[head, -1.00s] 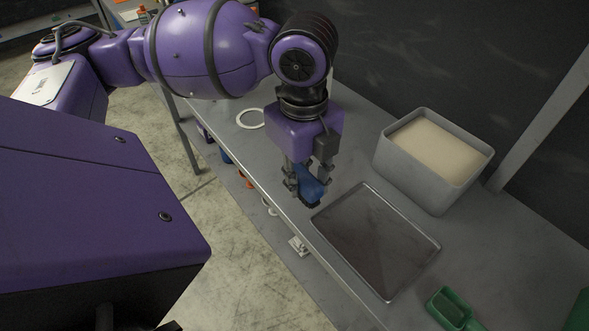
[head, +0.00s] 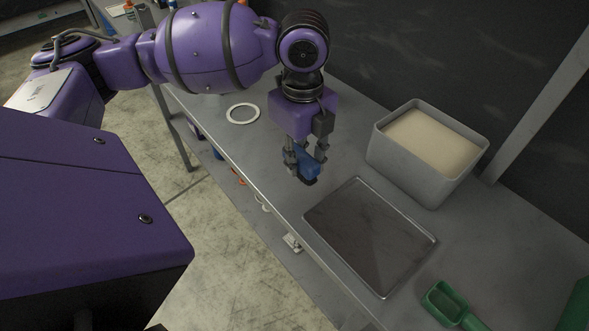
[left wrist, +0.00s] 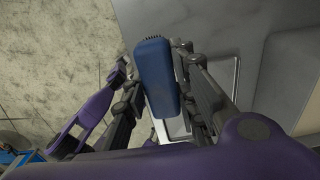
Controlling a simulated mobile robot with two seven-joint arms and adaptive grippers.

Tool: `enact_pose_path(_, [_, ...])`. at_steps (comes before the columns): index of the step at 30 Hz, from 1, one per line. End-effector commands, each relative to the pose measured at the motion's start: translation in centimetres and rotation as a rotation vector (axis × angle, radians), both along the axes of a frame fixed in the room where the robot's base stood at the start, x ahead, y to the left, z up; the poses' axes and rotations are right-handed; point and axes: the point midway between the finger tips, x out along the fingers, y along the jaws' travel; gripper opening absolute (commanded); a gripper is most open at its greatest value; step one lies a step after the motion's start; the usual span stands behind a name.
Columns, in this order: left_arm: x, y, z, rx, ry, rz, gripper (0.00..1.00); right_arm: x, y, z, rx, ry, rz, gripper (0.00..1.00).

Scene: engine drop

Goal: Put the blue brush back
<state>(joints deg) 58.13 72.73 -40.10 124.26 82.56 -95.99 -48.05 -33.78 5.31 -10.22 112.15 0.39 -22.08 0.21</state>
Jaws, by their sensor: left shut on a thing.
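The blue brush (head: 308,162) is in my left gripper (head: 305,160), over the workbench just beyond the dark tray. The fingers are closed on its blue body. In the left wrist view the brush (left wrist: 157,75) sits between the two fingers (left wrist: 155,85), with dark bristles showing at its far end. I cannot tell whether the brush touches the bench. A white ring (head: 243,113) lies flat on the bench to the left of the gripper. My right gripper is not in view.
A shallow metal tray (head: 368,238) lies near the bench's front edge. A grey bin of pale material (head: 425,185) stands behind it. A green scoop (head: 446,303) lies at the lower right. Several items sit below the bench. Bare bench (head: 215,125) surrounds the ring.

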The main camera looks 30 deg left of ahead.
Motion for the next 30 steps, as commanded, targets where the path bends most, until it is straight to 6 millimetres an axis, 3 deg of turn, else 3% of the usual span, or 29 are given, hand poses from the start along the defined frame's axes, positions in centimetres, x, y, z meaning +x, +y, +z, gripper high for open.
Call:
enact_pose_path(3, [2.1,0.5,-2.7,-0.001,0.008,0.002,0.01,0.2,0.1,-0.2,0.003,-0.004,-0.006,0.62])
enact_pose_path(8, [4.5,1.1,-5.5,-0.001,0.003,0.002,0.01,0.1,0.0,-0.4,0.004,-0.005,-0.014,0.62])
enact_pose_path(13, [5.0,1.2,-7.5,-0.001,-0.001,0.000,0.01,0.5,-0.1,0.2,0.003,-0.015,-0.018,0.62])
enact_pose_path(30, [5.2,1.3,-9.0,0.001,-0.001,-0.001,0.01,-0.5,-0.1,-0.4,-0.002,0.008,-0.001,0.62])
